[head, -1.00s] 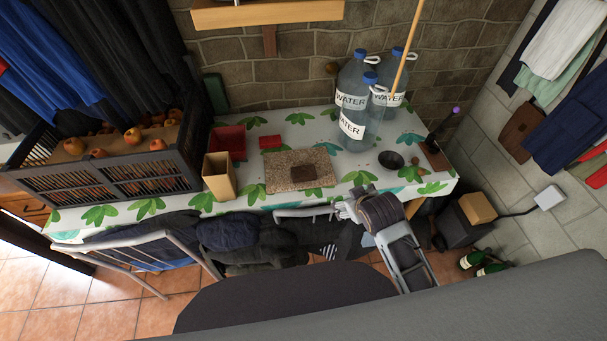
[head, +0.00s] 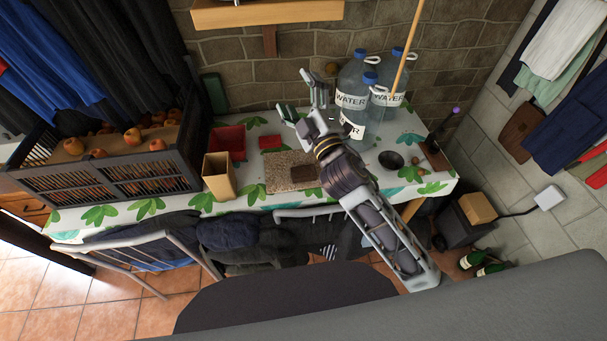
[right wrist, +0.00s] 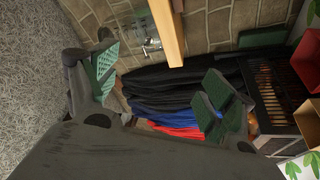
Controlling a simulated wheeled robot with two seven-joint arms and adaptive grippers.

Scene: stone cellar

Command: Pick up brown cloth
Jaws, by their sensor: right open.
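My right gripper (head: 296,94) is open and empty, raised above the back of the table, beyond the board and left of the water bottles. In the right wrist view its green-padded fingers (right wrist: 160,90) stand wide apart with nothing between them; the cloth does not show there. My left gripper is not in view.
Large water bottles (head: 351,83) stand right of my right gripper. A red bin (head: 229,141), a tan box (head: 219,176) and a crate of fruit (head: 108,178) are to the left. A wooden shelf (head: 266,13) hangs above. A black bowl (head: 391,160) is at right.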

